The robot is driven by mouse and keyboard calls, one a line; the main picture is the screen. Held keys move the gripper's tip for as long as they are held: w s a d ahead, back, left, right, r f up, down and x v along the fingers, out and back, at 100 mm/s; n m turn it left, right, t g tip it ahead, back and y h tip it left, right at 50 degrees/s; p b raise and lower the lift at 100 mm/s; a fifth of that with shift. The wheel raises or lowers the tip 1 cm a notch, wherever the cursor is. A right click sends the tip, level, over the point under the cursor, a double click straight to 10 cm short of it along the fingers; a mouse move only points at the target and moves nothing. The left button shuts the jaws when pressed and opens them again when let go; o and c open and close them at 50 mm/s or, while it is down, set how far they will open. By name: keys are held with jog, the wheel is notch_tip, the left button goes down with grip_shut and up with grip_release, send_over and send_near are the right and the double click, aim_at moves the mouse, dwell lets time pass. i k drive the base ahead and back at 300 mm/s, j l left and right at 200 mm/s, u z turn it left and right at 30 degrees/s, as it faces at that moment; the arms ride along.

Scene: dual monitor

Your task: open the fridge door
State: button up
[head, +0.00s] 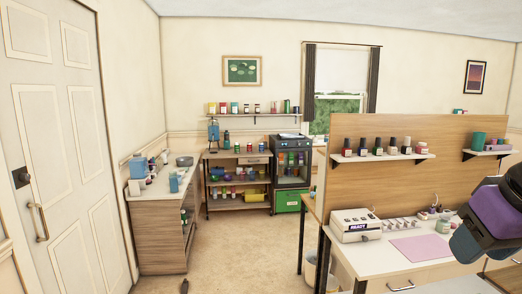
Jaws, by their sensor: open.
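The likely fridge is a small dark cabinet (291,164) with a see-through front, at the back of the room in the head view. Several colourful items show through its front, which looks closed. A handle is too small to make out. A black and purple part of my own arm shows at the right edge, far from the cabinet and nearer to the camera. The jaws of my gripper cannot be seen.
A wooden shelf unit (237,174) stands left of the cabinet, and a green box (287,201) is below it. A white-topped counter (159,185) runs along the left. A desk with a wooden partition (400,195) fills the right. Carpet (245,250) between them is mostly clear.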

aim_at(309, 149)
jog(key=i+j+u, duration=0.1)
jog(key=i+u, duration=0.15)
jog(key=i, duration=0.9)
jog(key=i+l+u, duration=0.25)
jog(key=i, duration=0.85)
jog(key=i+z, duration=0.15)
jog(key=i, duration=0.75)
jog(key=i+j+z, duration=0.15)
jog(key=i, duration=0.75)
jog(key=i+z, duration=0.1)
jog(key=i, duration=0.8)
jog(key=i+z, duration=0.15)
jog(key=i, duration=1.45)
jog(key=i+l, duration=0.15)
jog(key=i, duration=0.6)
jog(key=i+j+u, duration=0.1)
jog(key=i+j, duration=0.3)
